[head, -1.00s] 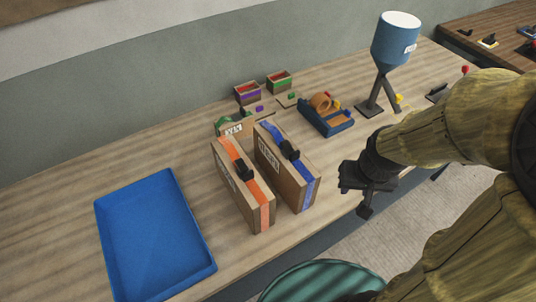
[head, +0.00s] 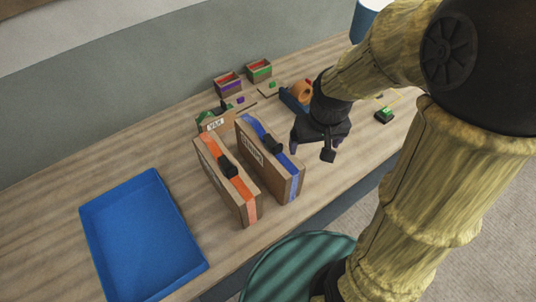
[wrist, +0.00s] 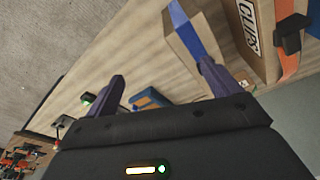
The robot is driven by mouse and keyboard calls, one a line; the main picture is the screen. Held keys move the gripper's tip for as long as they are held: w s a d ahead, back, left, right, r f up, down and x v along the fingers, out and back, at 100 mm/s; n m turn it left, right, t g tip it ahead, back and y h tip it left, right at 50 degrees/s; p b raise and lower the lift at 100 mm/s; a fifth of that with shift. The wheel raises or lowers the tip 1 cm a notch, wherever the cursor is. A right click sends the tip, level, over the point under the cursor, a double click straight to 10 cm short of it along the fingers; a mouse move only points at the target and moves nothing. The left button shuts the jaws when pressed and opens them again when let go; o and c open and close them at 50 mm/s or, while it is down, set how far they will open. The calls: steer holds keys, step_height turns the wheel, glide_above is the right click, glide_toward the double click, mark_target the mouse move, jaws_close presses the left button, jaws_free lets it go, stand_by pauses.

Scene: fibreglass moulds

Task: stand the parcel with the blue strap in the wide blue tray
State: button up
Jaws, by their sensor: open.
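The parcel with the blue strap (head: 287,177) stands upright on the table, a brown box with a black handle on top. In the wrist view its blue-strapped end (wrist: 192,32) shows beyond the right finger. My gripper (head: 314,148) is open and empty, just right of this parcel in the head view. In the wrist view its two fingers (wrist: 160,84) are spread apart; whether the right one touches the parcel I cannot tell. The wide blue tray (head: 150,240) lies empty at the left of the table.
A similar parcel with an orange strap (head: 226,180) stands close left of the blue-strapped one, between it and the tray. Small bins (head: 228,86) and a green-marked parcel (head: 214,122) are behind. A green round stool top (head: 298,266) is at the table's front edge.

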steer(key=w+a+r+n+g+p, duration=0.1)
steer(key=w+a+r+n+p, duration=0.2)
steer(key=w+a+r, duration=0.2)
step_height(320, 180, up, 2)
steer(key=n+g+p, duration=0.1)
steer(key=n+p, duration=0.1)
glide_above(269, 137)
step_height(269, 137, down, 12)
steer(key=p, duration=0.3)
steer(key=shift+f, duration=0.1)
